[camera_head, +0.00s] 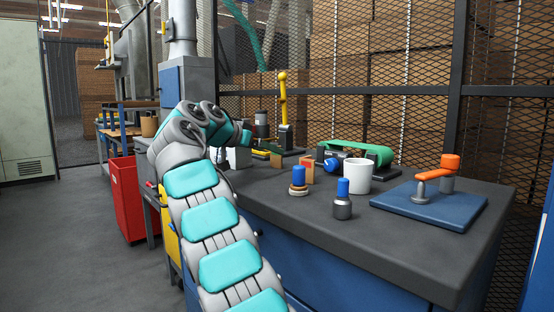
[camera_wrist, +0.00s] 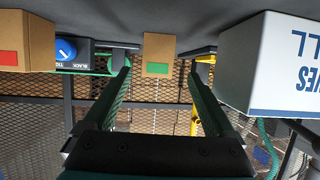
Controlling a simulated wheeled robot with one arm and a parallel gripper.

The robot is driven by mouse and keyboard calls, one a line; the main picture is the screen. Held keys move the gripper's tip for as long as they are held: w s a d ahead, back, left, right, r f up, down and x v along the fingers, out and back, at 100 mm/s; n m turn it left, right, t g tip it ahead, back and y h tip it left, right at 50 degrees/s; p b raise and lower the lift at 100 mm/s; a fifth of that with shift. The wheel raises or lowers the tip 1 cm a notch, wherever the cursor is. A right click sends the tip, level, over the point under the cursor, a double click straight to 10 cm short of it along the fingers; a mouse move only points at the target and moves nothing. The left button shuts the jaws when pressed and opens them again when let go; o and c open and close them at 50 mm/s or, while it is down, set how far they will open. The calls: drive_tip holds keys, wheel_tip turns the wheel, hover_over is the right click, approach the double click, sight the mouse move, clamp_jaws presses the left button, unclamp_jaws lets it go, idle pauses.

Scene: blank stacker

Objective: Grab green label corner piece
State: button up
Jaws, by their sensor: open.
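The green label corner piece is a small tan block (camera_wrist: 158,45) with a green label, near the top middle of the wrist view, which looks upside down. My gripper (camera_wrist: 158,72) is open, with one finger on each side of the piece in that view. The piece appears beyond or between the fingertips, and I cannot tell how deep it sits. No contact shows. In the head view a tan block (camera_head: 276,160), likely the same piece, stands on the bench just right of my arm's end.
A red-labelled tan block (camera_wrist: 27,42) and a blue-knobbed device (camera_wrist: 67,52) are left in the wrist view; a white box (camera_wrist: 270,60) is close on the right. On the bench (camera_head: 420,250) stand a white cup (camera_head: 357,176), blue-topped stamps (camera_head: 343,205) and a green belt machine (camera_head: 360,152).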

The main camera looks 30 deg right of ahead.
sight(276, 168)
drive_tip(key=x, duration=0.4)
drive_tip(key=shift+s+d+f, duration=0.1)
drive_tip(key=shift+d, duration=0.15)
drive_tip(key=shift+c, duration=0.3)
drive_tip(key=c, duration=1.3)
drive_tip(key=shift+c, duration=0.2)
